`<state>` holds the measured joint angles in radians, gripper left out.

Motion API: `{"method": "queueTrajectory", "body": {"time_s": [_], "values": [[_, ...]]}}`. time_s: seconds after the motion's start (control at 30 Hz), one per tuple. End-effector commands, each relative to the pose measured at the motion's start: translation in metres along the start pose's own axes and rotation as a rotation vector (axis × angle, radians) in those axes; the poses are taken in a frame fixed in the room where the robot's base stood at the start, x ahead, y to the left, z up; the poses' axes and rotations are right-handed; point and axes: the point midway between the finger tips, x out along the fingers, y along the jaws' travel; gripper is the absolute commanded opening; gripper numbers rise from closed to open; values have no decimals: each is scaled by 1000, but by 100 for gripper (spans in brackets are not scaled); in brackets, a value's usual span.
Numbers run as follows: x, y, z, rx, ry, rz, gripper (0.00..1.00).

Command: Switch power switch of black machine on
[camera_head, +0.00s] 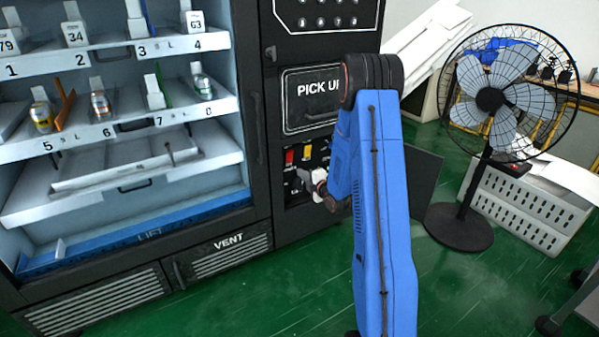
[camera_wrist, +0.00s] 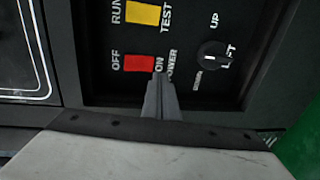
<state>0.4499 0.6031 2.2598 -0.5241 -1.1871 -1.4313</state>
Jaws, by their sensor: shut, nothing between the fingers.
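The black machine (camera_head: 257,153) is a vending machine with an open control recess under its PICK UP door. Its red power switch (camera_wrist: 139,63) lies between the labels OFF and ON in the wrist view; it also shows in the head view (camera_head: 289,157). My gripper (camera_wrist: 160,76) is shut and empty, with its fingertips at the ON end of the red switch, partly over the ON and POWER lettering. I cannot tell whether they touch the switch or which way it is set. In the head view my gripper (camera_head: 304,175) reaches into the recess.
A yellow RUN/TEST switch (camera_wrist: 143,14) sits beside the red one, and a black LIFT knob (camera_wrist: 209,54) lies to the right. An open dark panel door (camera_head: 424,180) stands right of my arm. A black fan (camera_head: 490,100) and a white crate (camera_head: 520,205) stand further right on the green floor.

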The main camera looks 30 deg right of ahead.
Motion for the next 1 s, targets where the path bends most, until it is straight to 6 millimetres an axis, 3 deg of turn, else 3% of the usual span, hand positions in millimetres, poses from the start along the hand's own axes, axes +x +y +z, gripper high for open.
{"method": "queueTrajectory", "body": {"time_s": [0.43,1.0], "values": [[-59,-17,0,1,0,0,0],[-66,-19,0,0,1,1,0]]}}
